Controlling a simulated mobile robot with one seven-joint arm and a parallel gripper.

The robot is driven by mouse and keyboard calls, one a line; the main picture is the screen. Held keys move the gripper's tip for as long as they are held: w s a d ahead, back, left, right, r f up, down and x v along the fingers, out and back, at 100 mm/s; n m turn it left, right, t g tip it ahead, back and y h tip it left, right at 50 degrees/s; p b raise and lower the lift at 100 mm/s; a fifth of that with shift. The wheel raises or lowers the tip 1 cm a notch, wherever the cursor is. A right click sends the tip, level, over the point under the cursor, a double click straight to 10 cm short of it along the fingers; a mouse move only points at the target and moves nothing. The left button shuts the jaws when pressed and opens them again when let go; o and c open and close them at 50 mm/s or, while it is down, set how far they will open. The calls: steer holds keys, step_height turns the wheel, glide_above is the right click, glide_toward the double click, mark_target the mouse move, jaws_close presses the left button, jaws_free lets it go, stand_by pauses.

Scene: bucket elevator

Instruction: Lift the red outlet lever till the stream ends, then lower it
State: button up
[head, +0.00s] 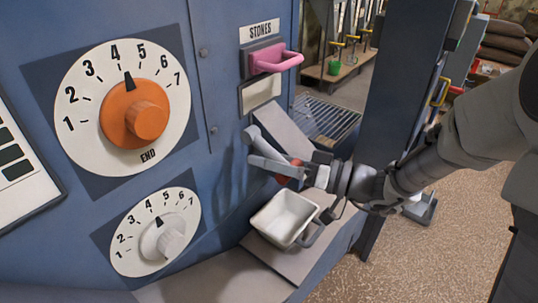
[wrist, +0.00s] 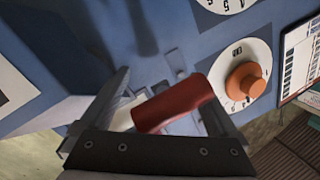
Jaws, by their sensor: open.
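The red outlet lever (wrist: 176,104) shows large in the wrist view as a thick red grip, between the two fingers of my gripper. In the head view only a small red part (head: 289,180) shows, mostly hidden behind my gripper (head: 256,148). My gripper is open, with its fingers on either side of the red grip; whether either finger touches it I cannot tell. A white tub (head: 274,219) stands just below my gripper. I cannot make out any stream; the outlet is largely hidden by my gripper.
The blue panel carries an orange dial (head: 147,121), a white dial (head: 171,243) and a pink handle (head: 276,62) under a "STONES" label (head: 264,31). A blue post (head: 402,80) stands close behind my arm. Open floor (head: 460,230) lies at the right.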

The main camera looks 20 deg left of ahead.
steer(key=shift+a, duration=0.2)
steer(key=shift+c, duration=0.2)
jaws_close()
